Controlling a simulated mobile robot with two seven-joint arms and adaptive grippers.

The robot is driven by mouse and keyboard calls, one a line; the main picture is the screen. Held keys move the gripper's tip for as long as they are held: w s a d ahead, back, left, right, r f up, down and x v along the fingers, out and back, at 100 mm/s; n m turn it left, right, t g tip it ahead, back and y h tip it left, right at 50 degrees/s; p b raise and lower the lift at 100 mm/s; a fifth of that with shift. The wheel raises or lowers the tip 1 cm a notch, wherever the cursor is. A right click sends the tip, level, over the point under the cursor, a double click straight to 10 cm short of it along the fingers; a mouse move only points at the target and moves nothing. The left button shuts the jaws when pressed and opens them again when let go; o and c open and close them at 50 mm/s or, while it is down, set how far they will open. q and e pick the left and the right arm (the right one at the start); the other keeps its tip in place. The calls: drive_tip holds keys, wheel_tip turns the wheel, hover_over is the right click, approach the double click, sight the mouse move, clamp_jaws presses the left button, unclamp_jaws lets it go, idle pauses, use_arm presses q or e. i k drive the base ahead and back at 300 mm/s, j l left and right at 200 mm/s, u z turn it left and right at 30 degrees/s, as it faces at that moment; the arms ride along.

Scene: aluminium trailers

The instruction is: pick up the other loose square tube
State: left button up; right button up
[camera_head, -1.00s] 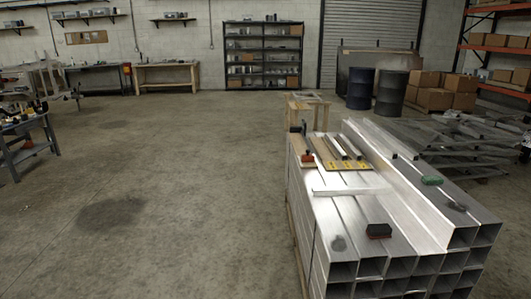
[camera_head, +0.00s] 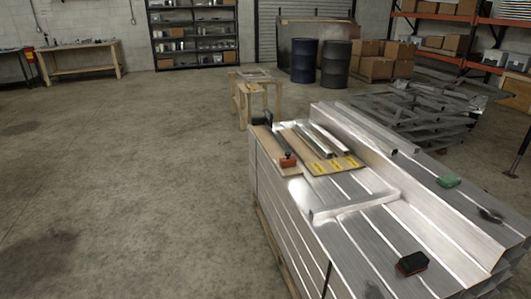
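A loose square tube (camera_head: 355,204) of bright aluminium lies crosswise on top of the large stack of square tubes (camera_head: 345,235). Two shorter tube-like pieces, a left one (camera_head: 313,143) and a right one (camera_head: 332,138), lie side by side on a board with yellow labels (camera_head: 335,166) near the stack's far end. Another slim length (camera_head: 375,128) lies along the raised tube on the right of the stack. Neither of my grippers is in view.
A clamp-like tool with an orange end (camera_head: 288,161), a black block with a red underside (camera_head: 411,263) and a green object (camera_head: 449,181) lie on the stack. A wooden stand (camera_head: 255,95) is behind it. Drums (camera_head: 336,64) and a frame pile (camera_head: 425,110) stand beyond. Floor on the left is clear.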

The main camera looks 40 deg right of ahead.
sight(325, 211)
drive_tip(key=i+z, duration=0.15)
drive_tip(key=i, duration=0.4)
drive_tip(key=i+z, duration=0.15)
drive_tip(key=i, duration=0.45)
drive_tip(key=i+j+z, duration=0.2)
drive_tip(key=i, duration=0.35)
drive_tip(key=i+u, duration=0.25)
drive_tip(key=u, duration=0.15)
drive_tip(key=i+l+u, duration=0.15)
drive_tip(key=u, duration=0.2)
drive_tip(key=i+l+u, duration=0.2)
drive_tip(key=u, duration=6.05)
drive_tip(key=k, duration=0.05)
